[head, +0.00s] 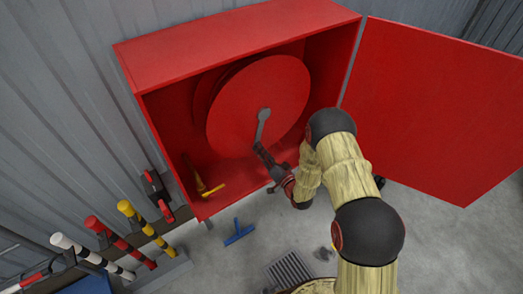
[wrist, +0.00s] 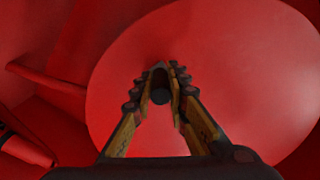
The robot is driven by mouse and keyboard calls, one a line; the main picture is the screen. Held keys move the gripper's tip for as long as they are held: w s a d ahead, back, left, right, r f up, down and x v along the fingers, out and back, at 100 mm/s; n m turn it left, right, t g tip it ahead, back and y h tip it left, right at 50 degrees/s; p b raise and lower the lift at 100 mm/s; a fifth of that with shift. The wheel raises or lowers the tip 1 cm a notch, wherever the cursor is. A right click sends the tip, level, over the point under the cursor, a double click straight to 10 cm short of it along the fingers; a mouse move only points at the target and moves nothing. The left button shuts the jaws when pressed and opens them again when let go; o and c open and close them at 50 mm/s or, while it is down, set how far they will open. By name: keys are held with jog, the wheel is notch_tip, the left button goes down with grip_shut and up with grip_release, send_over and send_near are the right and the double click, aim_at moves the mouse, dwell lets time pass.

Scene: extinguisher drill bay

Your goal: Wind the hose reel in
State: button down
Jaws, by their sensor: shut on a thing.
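The red hose reel (head: 255,90) sits inside an open red cabinet (head: 235,38) against the wall. Its round face fills much of the wrist view (wrist: 240,80). A grey crank (head: 263,125) runs from the reel's hub down toward my gripper (head: 261,151). In the wrist view my gripper (wrist: 160,82) has its fingers closed around a dark round handle (wrist: 160,97) in front of the reel face. The handle is mostly hidden by the fingers in the head view. I cannot make out any hose.
The cabinet door (head: 430,105) stands open on the right. A yellow T-shaped tool (head: 212,190) is at the cabinet's lower left. A blue T-shaped piece (head: 238,233) lies on the floor near a drain grate (head: 290,270). Striped poles (head: 137,222) stand at left.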

aim_at(292, 114)
jog(key=w+d+n+b, duration=0.1)
jog(key=d+n+b, duration=0.1)
jog(key=w+d+n+b, duration=0.2)
jog(key=d, duration=0.1)
jog(key=w+d+n+b, duration=0.1)
jog(key=w+d+n, duration=0.1)
jog(key=d, duration=0.1)
jog(key=shift+w+r+n+b, duration=0.15)
jog(key=shift+r+n+b, duration=0.05)
jog(key=shift+n+b, duration=0.2)
jog(key=w+d+r+n+b, duration=0.1)
jog(key=d+r+n, duration=0.1)
jog(key=w+d+r+n+b, duration=0.1)
jog(key=d+n, duration=0.1)
jog(key=w+d+r+n+b, duration=0.1)
jog(key=w+r+n, duration=0.1)
jog(key=shift+d+r, duration=0.35)
jog(key=shift+d, duration=0.05)
jog(key=shift+w+d+r+n+b, duration=0.15)
jog(key=shift+d+r+n+b, duration=0.1)
jog(key=shift+r+n, duration=0.25)
jog(key=shift+w+d+r+n+b, duration=0.15)
jog(key=shift+d+r+n, duration=0.1)
jog(key=shift+r+n, duration=0.25)
jog(key=c, duration=1.8)
grip_release()
jog(key=shift+o, duration=0.4)
